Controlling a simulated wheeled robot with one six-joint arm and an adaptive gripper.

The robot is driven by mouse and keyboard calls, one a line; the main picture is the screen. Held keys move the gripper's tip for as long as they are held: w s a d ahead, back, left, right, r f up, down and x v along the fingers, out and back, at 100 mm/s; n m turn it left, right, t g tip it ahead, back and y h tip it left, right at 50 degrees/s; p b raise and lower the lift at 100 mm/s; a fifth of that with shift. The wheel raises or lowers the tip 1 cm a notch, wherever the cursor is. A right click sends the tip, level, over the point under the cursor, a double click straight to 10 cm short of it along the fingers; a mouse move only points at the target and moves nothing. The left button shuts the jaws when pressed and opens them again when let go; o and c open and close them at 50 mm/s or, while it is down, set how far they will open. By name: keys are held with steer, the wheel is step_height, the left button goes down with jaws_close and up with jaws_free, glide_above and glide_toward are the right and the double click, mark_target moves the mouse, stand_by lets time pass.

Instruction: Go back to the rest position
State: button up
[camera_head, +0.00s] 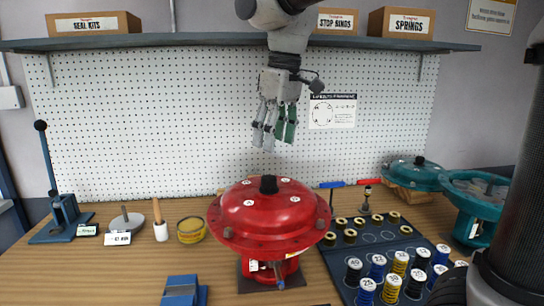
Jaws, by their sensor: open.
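My gripper (273,127) hangs from my arm above the workbench, in front of the white pegboard. Its fingers point down and are apart, with nothing visible between them. Below it, the red valve actuator (268,212) stands on the wooden bench, with a black knob on top and small white labels on its dome. A clear gap lies between my fingertips and the red dome.
A shelf (180,41) with labelled boxes runs behind my arm. A blue lever press (62,212) stands at left. A dark mat (333,262) holds several springs and brass rings at right. Teal casings (414,174) stand at back right. Air around my gripper is free.

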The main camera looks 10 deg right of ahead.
steer(key=shift+m, duration=0.9)
steer(key=s+d+f, duration=0.1)
steer(key=d, duration=0.1)
steer(key=s+d+f, duration=0.1)
steer(key=f, duration=0.1)
steer(key=s+d+f, duration=0.1)
steer(key=d, duration=0.1)
steer(key=shift+d+f, duration=0.3)
steer(key=shift+d, duration=0.05)
steer(key=s+d+f+m+t, duration=0.1)
steer(key=s+d+f+m, duration=0.1)
steer(key=s+d, duration=0.4)
steer(key=s+d+f+m+t+h, duration=0.1)
steer(key=s+d+m, duration=0.4)
steer(key=d, duration=1)
steer(key=shift+s+f+t, duration=0.6)
steer(key=shift+s+f, duration=0.45)
steer(key=shift+s, duration=0.25)
